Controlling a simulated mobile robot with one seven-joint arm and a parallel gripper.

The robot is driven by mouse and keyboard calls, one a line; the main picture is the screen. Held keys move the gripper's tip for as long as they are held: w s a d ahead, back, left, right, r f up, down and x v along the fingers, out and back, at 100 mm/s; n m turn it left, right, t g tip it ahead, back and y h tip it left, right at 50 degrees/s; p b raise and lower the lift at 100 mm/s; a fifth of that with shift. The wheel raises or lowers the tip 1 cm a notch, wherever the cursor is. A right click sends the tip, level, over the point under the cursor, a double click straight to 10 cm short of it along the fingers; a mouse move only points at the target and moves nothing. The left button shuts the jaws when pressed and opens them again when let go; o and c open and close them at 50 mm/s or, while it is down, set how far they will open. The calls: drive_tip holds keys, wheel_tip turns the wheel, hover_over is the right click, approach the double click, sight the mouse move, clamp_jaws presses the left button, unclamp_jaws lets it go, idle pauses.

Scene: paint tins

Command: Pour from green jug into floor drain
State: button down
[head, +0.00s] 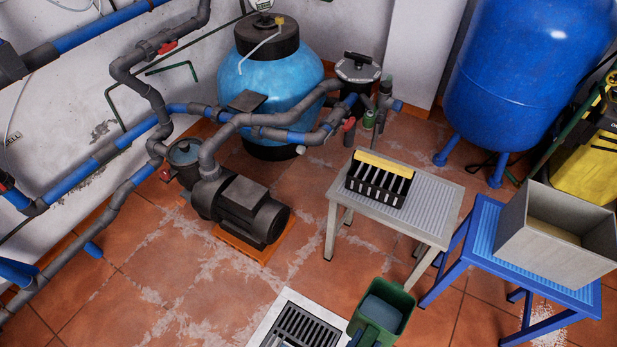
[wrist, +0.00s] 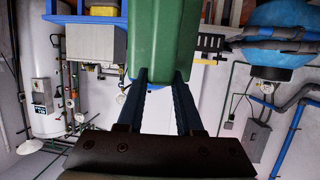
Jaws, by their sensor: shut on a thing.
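The green jug (head: 401,300) is at the bottom edge of the head view, its open top facing up, with grey-blue liquid inside. I cannot tell its exact tilt or height. The floor drain (head: 305,328), a dark slotted grate in a pale frame, lies just left of the jug and is partly cut off by the picture's bottom edge. In the wrist view, my gripper (wrist: 160,78) is shut on the green jug (wrist: 165,38), with a dark finger on each side. The gripper cannot be made out clearly in the head view.
A grey table (head: 440,207) holds a black slotted crate (head: 372,188). A blue table (head: 483,226) with a grey bin (head: 535,235) stands right. A pump (head: 240,210) and pipes stand left. Tiled floor left of the drain is clear.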

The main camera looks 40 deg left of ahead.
drive_tip(key=s+a+f+n+y+b, duration=0.1)
drive_tip(key=s+a+f+y+b, duration=0.1)
drive_tip(key=f+b, duration=1.3)
drive_tip(key=s+a+f+n+y+b, duration=0.2)
drive_tip(key=s+a+f+b, duration=0.2)
drive_tip(key=f+b, duration=1.1)
drive_tip(key=s+a+f+n+y+b, duration=0.1)
drive_tip(key=s+a+f+b, duration=0.3)
drive_tip(key=f+b, duration=1.1)
drive_tip(key=s+y+b, duration=0.1)
drive_tip(key=s+b, duration=0.1)
drive_tip(key=b, duration=0.2)
drive_tip(key=shift+s+n, duration=0.3)
drive_tip(key=shift+s, duration=0.05)
drive_tip(key=shift+p, duration=0.4)
wheel_tip(320, 180, down, 3)
drive_tip(key=shift+r+g+p, duration=0.1)
drive_tip(key=shift+g+p, duration=0.6)
drive_tip(key=shift+p, duration=0.35)
